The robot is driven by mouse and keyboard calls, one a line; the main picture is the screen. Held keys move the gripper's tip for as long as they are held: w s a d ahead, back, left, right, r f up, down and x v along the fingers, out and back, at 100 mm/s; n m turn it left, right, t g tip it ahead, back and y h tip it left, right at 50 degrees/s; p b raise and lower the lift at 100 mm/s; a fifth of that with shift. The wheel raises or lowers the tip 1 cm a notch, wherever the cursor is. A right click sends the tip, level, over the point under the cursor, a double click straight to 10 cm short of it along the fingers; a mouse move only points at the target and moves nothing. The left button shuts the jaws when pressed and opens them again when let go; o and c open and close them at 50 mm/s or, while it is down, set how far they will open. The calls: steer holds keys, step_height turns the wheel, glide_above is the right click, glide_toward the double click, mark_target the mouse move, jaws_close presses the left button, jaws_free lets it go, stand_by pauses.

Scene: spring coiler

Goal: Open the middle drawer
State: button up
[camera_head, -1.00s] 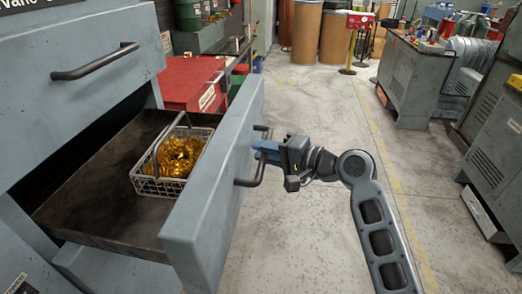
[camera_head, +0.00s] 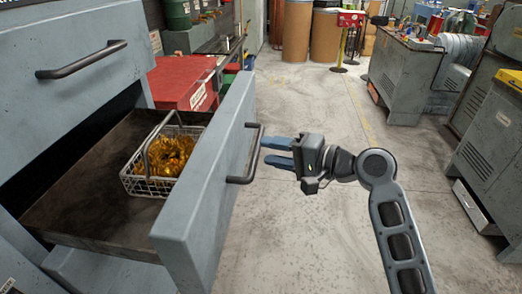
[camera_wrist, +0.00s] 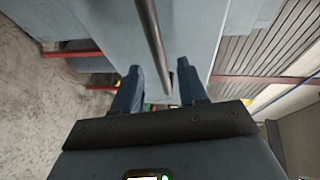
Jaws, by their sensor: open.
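The middle drawer (camera_head: 205,190) of the grey-blue cabinet stands pulled well out. Its dark bar handle (camera_head: 254,153) is on the front panel. My gripper (camera_head: 270,152) is open with blue fingers, just to the right of the handle and apart from it in the head view. In the wrist view my gripper (camera_wrist: 158,85) shows both fingers spread, with the handle bar (camera_wrist: 153,40) running between and ahead of them. A wire basket (camera_head: 165,160) with shiny golden contents sits inside the drawer.
The upper drawer (camera_head: 60,50) is shut, with its own handle (camera_head: 82,60). A red box (camera_head: 183,85) stands behind the open drawer. The concrete floor (camera_head: 310,110) to the right is free, with machines (camera_head: 410,75) farther off.

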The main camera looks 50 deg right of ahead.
steer(key=shift+v, duration=1.55)
steer(key=s+a+f+n+g+h, duration=0.1)
steer(key=s+a+f+n+h, duration=0.1)
steer(key=s+a+f, duration=0.35)
steer(key=s+a+f+n+g+h, duration=0.1)
steer(key=s+a+f+n+h, duration=0.15)
steer(key=s+f, duration=0.45)
steer(key=s+a+r+n, duration=0.4)
steer(key=s+n, duration=0.1)
steer(key=s, duration=0.3)
steer(key=s+a+r+n+t, duration=0.1)
steer(key=s+a+r+n, duration=0.3)
steer(key=s, duration=0.4)
steer(key=shift+a+n+y, duration=0.45)
steer(key=shift+a, duration=0.15)
